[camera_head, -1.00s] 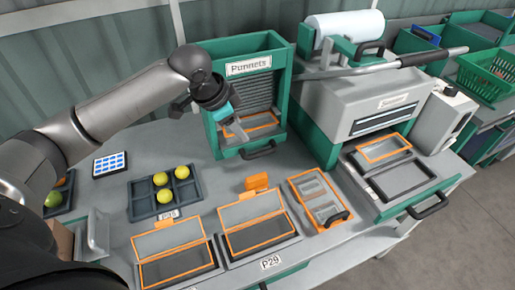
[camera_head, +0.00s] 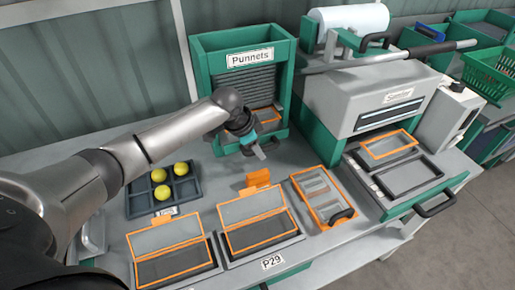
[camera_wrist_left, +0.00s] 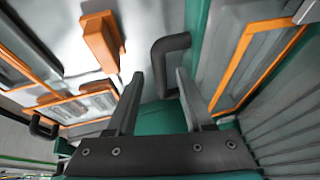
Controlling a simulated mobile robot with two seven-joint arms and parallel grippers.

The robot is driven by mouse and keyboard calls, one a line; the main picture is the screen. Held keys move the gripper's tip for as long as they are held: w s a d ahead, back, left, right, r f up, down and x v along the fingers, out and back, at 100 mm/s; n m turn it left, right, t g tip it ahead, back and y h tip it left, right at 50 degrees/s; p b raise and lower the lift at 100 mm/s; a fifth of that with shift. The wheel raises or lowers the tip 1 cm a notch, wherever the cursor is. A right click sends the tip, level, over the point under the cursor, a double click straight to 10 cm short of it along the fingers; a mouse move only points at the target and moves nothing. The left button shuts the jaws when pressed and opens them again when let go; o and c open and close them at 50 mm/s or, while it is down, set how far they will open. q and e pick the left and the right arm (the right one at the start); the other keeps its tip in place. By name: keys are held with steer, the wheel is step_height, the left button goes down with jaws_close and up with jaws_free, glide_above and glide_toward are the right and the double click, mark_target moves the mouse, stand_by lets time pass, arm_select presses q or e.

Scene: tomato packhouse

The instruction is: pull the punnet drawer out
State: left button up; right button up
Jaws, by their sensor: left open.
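The green dispenser labelled "Punnets" (camera_head: 243,58) stands at the back of the bench. At its base is the punnet drawer, with an orange-rimmed punnet (camera_head: 268,115) showing inside. My left gripper (camera_head: 260,150) is open and empty just in front of the drawer, hiding most of its handle in the head view. In the left wrist view, the dark bar handle (camera_wrist_left: 172,50) lies at the fingertips of the open left gripper (camera_wrist_left: 160,76), between them or just beyond; I cannot tell which. My right gripper is not in view.
Two open orange-rimmed punnets (camera_head: 262,229) sit in holders at the front. An orange block (camera_head: 258,178) and an orange-framed tray (camera_head: 322,198) stand close in front of the drawer. A tomato tray (camera_head: 137,205) lies left, under my arm; the sealer (camera_head: 375,95) stands right.

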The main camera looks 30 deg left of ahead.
arm_select(q)
steer(key=shift+w+f, duration=0.15)
steer(key=shift+f, duration=0.05)
steer(key=shift+c, duration=0.4)
jaws_close()
stand_by(1.0)
